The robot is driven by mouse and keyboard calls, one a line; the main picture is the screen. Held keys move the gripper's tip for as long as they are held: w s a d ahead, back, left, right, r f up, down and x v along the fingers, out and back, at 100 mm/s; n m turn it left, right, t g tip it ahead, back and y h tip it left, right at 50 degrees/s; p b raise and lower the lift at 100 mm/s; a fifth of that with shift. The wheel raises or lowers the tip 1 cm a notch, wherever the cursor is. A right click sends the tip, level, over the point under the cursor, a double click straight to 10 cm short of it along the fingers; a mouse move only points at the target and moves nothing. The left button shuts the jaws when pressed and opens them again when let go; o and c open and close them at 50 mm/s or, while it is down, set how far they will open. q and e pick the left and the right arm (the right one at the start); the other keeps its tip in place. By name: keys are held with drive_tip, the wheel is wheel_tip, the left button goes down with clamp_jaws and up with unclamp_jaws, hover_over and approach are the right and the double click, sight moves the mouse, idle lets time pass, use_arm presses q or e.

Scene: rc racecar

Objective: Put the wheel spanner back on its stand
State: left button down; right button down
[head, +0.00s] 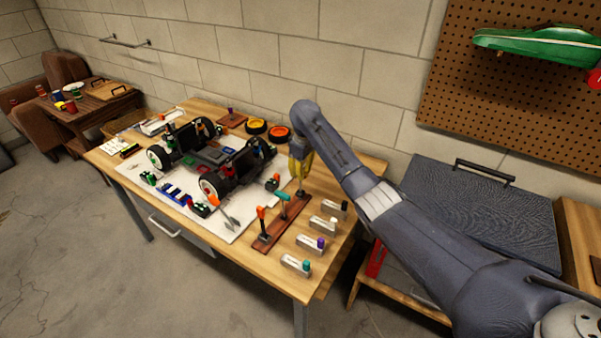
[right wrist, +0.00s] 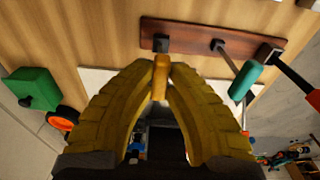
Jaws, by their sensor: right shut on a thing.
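My right gripper (head: 300,170) points down over the far end of the long brown wooden stand (head: 268,236). In the right wrist view its yellow fingers (right wrist: 160,80) are shut on a yellow-orange handle, which I take to be the wheel spanner (right wrist: 161,70). A black holder (right wrist: 162,44) on the stand lies right by the handle; I cannot tell if the tool touches it. The tool's lower part is hidden by the fingers. A teal-handled tool (head: 282,198) and an orange-handled tool (head: 261,214) stand upright in the stand's other holders. My left gripper is not in view.
A racecar chassis (head: 215,155) sits on a white mat (head: 240,228) left of the stand. Several small labelled blocks with coloured caps (head: 310,243) line the table's right side. Yellow and orange wheel rings (head: 279,132) lie behind. My right arm covers the table's back right.

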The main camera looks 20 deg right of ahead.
drive_tip(key=shift+f, duration=1)
drive_tip(key=c, duration=1.4)
unclamp_jaws()
drive_tip(key=shift+r, duration=0.1)
drive_tip(key=r, duration=1.1)
drive_tip(key=shift+s+d+r, duration=0.3)
drive_tip(key=shift+s+r, duration=0.1)
